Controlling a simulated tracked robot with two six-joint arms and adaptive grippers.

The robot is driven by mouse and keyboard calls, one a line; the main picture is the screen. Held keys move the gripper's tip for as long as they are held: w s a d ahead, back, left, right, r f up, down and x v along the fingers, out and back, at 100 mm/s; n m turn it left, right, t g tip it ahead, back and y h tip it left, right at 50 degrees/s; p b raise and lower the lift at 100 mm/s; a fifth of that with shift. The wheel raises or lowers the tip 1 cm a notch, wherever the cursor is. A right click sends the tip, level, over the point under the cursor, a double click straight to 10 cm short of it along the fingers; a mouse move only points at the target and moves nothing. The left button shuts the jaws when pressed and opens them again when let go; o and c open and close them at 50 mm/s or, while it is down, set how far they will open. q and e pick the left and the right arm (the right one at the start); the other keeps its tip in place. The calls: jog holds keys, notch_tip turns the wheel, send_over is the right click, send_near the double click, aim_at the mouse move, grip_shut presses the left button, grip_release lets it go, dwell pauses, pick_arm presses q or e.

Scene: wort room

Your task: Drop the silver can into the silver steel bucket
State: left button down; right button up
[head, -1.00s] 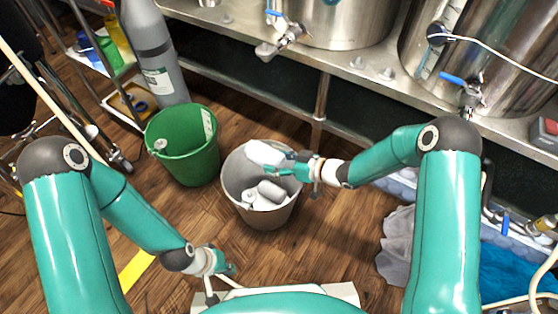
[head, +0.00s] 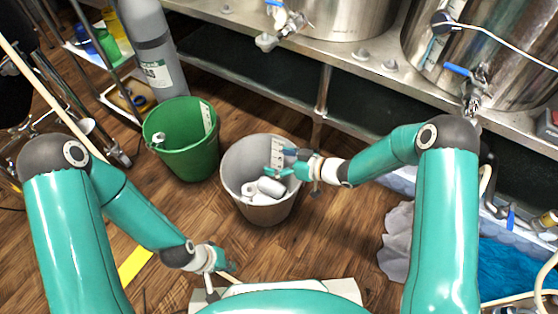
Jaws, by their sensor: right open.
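The silver steel bucket (head: 258,212) stands on the wooden floor at the middle of the head view. A silver can (head: 270,187) lies on its side inside it, beside a whitish object (head: 249,189) that is partly hidden by the bucket wall. My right gripper (head: 275,163) is over the bucket's right rim, reaching inside. Its fingers are spread and nothing is between them. My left gripper (head: 218,261) is low, in front of the bucket and apart from it. Its fingers are too small and edge-on to read.
A green bucket (head: 183,163) stands just left of the steel bucket. A grey gas cylinder (head: 157,55) stands behind it. A steel bench (head: 345,60) with large kettles runs along the back. A grey cloth (head: 397,240) lies at right. Floor in front of the buckets is open.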

jog(key=v, duration=1.2)
dwell(0.3)
